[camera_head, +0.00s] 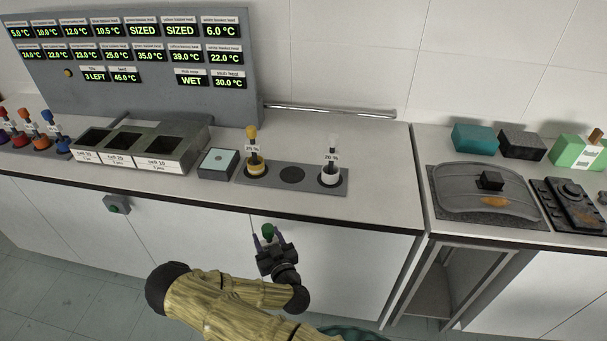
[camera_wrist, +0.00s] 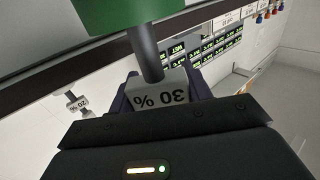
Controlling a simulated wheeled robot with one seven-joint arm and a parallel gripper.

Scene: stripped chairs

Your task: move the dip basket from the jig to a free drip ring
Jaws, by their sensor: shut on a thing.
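My gripper (camera_head: 268,240) is shut on the dip basket with a green knob (camera_head: 267,230), in front of the counter's front edge. In the wrist view the green knob (camera_wrist: 125,12), its dark stem and a "30 %" tag (camera_wrist: 160,96) show between the fingers; its lower part is hidden. A grey plate (camera_head: 340,187) on the counter has three round places. A yellow-knobbed basket (camera_head: 252,150) stands in the left one and a white-knobbed basket (camera_head: 332,160) in the right one. The middle dark ring (camera_head: 291,175) is empty. I cannot tell which fixture is the jig.
A small grey box (camera_head: 218,163) and a metal trough with labelled cells (camera_head: 140,148) stand left of the plate. Red, orange and blue knobbed pieces (camera_head: 40,135) are at the far left. A display panel (camera_head: 140,95) stands behind. A lidded grey unit (camera_head: 487,195) is on the right.

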